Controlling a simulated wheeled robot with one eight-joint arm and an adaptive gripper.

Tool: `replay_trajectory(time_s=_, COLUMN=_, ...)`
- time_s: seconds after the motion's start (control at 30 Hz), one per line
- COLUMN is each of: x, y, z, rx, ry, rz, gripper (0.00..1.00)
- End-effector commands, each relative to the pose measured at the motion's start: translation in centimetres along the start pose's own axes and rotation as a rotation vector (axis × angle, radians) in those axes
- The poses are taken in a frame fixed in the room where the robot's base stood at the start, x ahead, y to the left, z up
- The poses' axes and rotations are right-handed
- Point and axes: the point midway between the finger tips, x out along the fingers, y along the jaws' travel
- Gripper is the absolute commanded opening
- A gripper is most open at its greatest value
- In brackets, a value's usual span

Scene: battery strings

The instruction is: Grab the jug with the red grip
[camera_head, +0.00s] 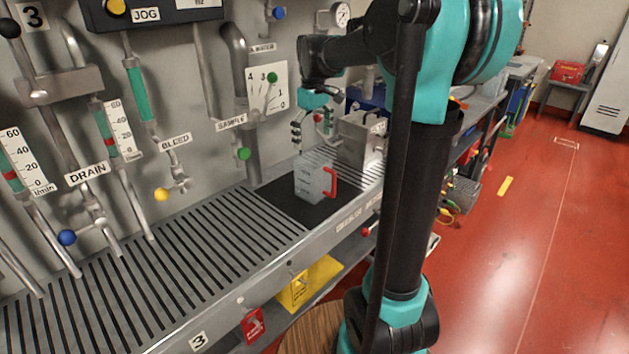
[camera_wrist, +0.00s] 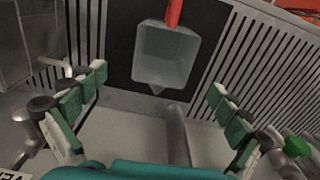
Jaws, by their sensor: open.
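The jug (camera_head: 311,181) is a pale, see-through vessel with a red grip (camera_head: 331,183) on its right side. It stands upright on a dark mat (camera_head: 280,203) on the slatted shelf. In the wrist view the jug (camera_wrist: 166,57) is seen from above, with its red grip (camera_wrist: 173,13) at the top edge and its spout toward me. My gripper (camera_head: 297,130) hangs above and slightly left of the jug, apart from it. In the wrist view my gripper (camera_wrist: 155,105) is open and empty, its green-padded fingers on either side below the jug.
A grey metal box (camera_head: 361,140) stands on the shelf behind the jug. The wall panel carries pipes, gauges and valves, including a green knob (camera_head: 243,154) by the SAMPLE label. The slatted shelf (camera_head: 170,252) left of the mat is clear.

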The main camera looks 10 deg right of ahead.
Motion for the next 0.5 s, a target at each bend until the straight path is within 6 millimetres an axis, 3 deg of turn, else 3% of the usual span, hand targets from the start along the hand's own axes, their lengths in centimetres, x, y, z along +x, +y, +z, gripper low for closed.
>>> replay_trajectory(time_s=0.3, x=5.8, y=0.0, z=0.0, rx=0.001, ry=0.0, rz=0.0, gripper=1.0)
replay_trajectory(time_s=0.5, x=7.1, y=0.0, z=0.0, rx=0.001, ry=0.0, rz=0.0, gripper=1.0)
